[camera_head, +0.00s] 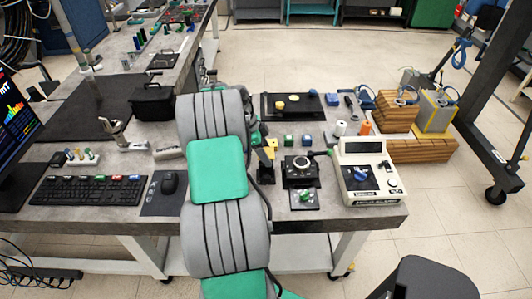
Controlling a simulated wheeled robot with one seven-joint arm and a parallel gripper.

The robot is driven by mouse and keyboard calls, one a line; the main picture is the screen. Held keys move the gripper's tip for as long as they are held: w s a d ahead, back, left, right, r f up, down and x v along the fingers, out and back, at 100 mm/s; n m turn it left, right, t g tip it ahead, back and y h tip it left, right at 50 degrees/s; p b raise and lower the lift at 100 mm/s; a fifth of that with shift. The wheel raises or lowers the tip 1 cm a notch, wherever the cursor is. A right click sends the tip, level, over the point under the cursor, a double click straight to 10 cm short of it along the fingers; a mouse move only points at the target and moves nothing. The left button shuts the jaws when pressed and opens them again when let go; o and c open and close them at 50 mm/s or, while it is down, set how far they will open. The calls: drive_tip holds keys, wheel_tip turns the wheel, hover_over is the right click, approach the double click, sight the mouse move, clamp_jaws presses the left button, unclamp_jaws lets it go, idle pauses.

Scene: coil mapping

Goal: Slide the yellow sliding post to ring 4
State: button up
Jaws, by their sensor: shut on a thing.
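My grey and green arm reaches over the table from the front and covers much of its middle. My gripper (267,153) shows only in part, small, just right of the arm; its fingertips are hard to make out. It is shut on a small yellow piece (271,143), which appears to be the yellow sliding post. Whether the post is upright or tilted cannot be told. Rings and their numbers cannot be made out; part of that area is hidden behind my arm.
Right of the gripper are a black device with a dial (299,171) and a white meter box (369,172). Behind is a black tray (270,112) with yellow and blue pieces.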

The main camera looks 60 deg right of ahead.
sight(270, 152)
clamp_jaws()
idle(0.3)
wheel_tip(270, 152, up, 4)
drive_tip(key=shift+w+r+p, duration=0.1)
drive_tip(key=shift+r+p, duration=0.1)
drive_tip(key=shift+p, duration=0.55)
drive_tip(key=o, duration=0.8)
unclamp_jaws()
drive_tip(key=shift+f, duration=0.15)
drive_tip(key=shift+c, duration=0.2)
drive_tip(key=v, duration=0.7)
drive_tip(key=shift+r, duration=0.35)
drive_tip(key=shift+w, duration=0.1)
